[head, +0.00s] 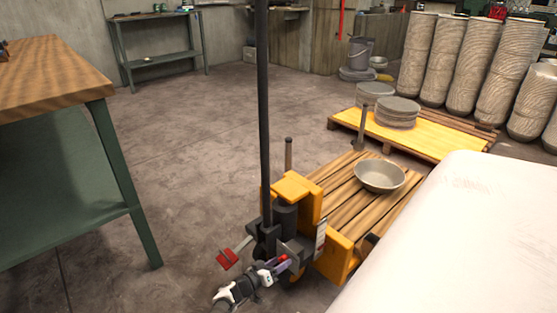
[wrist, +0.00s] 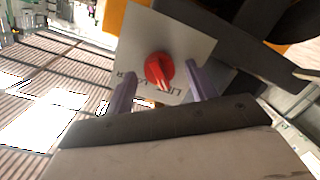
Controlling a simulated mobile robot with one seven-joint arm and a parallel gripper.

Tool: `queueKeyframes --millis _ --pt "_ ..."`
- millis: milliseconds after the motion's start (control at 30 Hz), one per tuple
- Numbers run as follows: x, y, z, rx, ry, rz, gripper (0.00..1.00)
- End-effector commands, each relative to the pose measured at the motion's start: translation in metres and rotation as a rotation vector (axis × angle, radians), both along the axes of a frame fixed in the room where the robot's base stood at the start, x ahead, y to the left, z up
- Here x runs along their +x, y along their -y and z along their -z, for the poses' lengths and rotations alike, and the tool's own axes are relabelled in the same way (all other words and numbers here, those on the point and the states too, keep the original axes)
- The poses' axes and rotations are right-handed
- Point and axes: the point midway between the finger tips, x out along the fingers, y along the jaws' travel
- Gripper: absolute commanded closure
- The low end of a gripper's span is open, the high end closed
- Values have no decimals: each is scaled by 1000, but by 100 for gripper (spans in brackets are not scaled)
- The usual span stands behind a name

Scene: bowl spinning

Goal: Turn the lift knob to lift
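The lift knob (wrist: 159,66) is round and red with a white pointer mark. It sits on a light grey plate (wrist: 186,40) with partly legible dark lettering beside the knob. My gripper (wrist: 161,71) has two purple fingers standing apart, one on each side of the knob, with clear gaps. It is open and does not appear to touch the knob. In the head view my gripper (head: 284,263) is low at the near side of the yellow and black lift truck (head: 297,190). There the knob is hidden or too small to make out.
A red foot pedal (head: 228,259) sticks out left of the truck. A metal bowl (head: 380,175) rests on the wooden pallet (head: 335,190). A yellow pallet (head: 440,137) with stacked plates stands behind. A workbench (head: 60,75) is at left. The floor between is clear.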

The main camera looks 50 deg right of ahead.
Motion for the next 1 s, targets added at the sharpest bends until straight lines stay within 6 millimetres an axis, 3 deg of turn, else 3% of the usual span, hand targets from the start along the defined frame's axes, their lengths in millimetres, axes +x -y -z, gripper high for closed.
queueKeyframes --millis 233,367,800,1000 --pt "0 -3 -1 0 0 0 44" --pt "3 -18 -5 1 -1 -3 44" --pt "12 -105 -16 -1 -2 -4 44" --pt "15 -130 -17 0 0 -2 44"
